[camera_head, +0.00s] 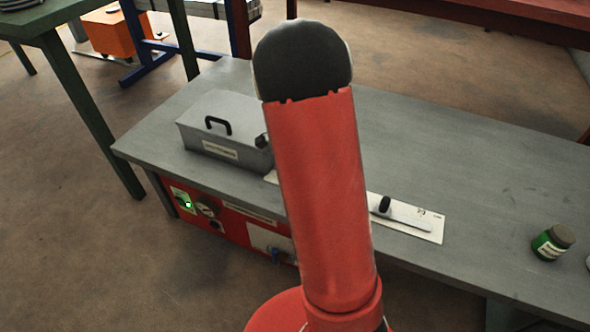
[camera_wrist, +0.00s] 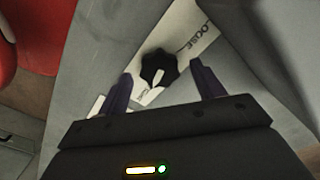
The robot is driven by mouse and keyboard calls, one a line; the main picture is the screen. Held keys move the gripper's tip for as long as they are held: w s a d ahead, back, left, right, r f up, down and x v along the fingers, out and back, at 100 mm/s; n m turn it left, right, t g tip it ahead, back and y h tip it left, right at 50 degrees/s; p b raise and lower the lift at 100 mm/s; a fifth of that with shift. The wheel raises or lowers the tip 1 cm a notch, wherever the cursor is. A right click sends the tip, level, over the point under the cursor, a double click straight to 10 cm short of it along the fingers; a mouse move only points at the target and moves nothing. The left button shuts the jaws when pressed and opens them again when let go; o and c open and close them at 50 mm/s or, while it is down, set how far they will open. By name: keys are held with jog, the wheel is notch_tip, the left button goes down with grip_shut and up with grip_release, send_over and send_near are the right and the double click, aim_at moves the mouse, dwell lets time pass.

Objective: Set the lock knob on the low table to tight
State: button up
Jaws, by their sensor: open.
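The lock knob (camera_wrist: 158,68) is a black, lobed knob with a white pointer mark, in the wrist view. It sits on a white plate (camera_wrist: 200,44) that reads LOOSE at the upper right. Another label by the knob's lower left is too small to read. The pointer mark runs toward the lower part of the picture. My gripper (camera_wrist: 161,74) is open, with one dark finger on each side of the knob; I cannot tell whether they touch it. In the head view my red arm hides the knob and gripper above the low table (camera_head: 480,190).
A grey box with a black handle (camera_head: 222,125) stands on the table's left part. A slider plate (camera_head: 415,219) with a black grip lies right of my arm. A green jar (camera_head: 552,242) stands farther right.

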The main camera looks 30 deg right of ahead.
notch_tip(320, 180, up, 7)
jog(key=shift+f, duration=0.1)
dwell(0.5)
jog(key=shift+s+a+r, duration=0.15)
jog(key=shift+a+r, duration=0.05)
jog(key=shift+r, duration=0.15)
jog(key=s+a+r+n+t, duration=0.2)
jog(key=s+a+r+n, duration=0.4)
jog(key=s+n, duration=0.3)
jog(key=s+a+r+n+t, duration=0.3)
jog(key=s+a+r+n, duration=0.4)
jog(key=s+n, duration=0.2)
jog(key=shift+s+t, duration=0.3)
jog(key=shift+s, duration=0.85)
